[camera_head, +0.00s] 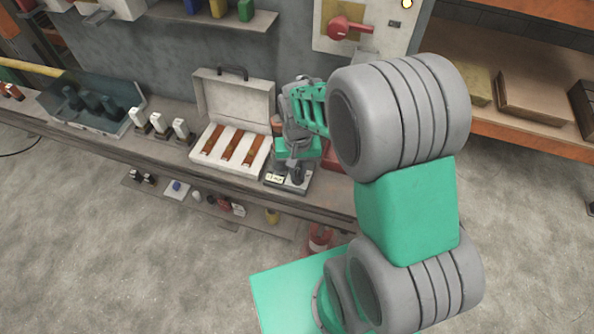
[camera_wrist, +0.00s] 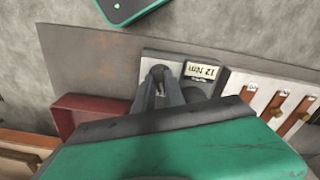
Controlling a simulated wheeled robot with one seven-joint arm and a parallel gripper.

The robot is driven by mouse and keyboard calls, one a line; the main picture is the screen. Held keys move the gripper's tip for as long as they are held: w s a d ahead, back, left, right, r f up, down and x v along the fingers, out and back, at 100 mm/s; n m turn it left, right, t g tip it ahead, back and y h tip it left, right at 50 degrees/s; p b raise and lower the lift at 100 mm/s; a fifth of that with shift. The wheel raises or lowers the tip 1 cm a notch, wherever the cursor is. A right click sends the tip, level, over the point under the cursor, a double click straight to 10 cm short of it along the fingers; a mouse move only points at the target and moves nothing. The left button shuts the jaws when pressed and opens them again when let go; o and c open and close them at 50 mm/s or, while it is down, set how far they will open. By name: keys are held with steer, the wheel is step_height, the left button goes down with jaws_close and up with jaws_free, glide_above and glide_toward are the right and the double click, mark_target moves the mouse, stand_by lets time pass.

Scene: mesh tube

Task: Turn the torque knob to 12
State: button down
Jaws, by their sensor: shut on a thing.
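The torque tester (camera_head: 290,184) is a small grey box near the front of the bench. It also shows in the wrist view (camera_wrist: 228,62), with a pale display (camera_wrist: 201,71) at its top. The display's text is upside down there and seems to read 12 Nm, though it is small. My gripper (camera_head: 296,172) reaches down over the box. In the wrist view my gripper (camera_wrist: 161,86) has its fingers together around the dark torque knob (camera_wrist: 158,72), mostly hidden between them. A dark round part (camera_wrist: 194,95) sits beside the fingers.
A white open case (camera_head: 232,148) with several brown-orange strips stands just left of the tester. A red box (camera_wrist: 88,112) is close on the other side. A red-handled panel (camera_head: 349,28) is on the wall behind. Further left are white-topped blocks and a glassy bin (camera_head: 60,98).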

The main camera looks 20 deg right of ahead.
mark_target(297, 175)
steer(key=shift+w, duration=0.1)
steer(key=shift+r, duration=0.1)
stand_by(0.3)
steer(key=c, duration=1.4)
jaws_free()
step_height(297, 175, up, 8)
steer(key=shift+f+b, duration=0.15)
steer(key=shift+b, duration=0.25)
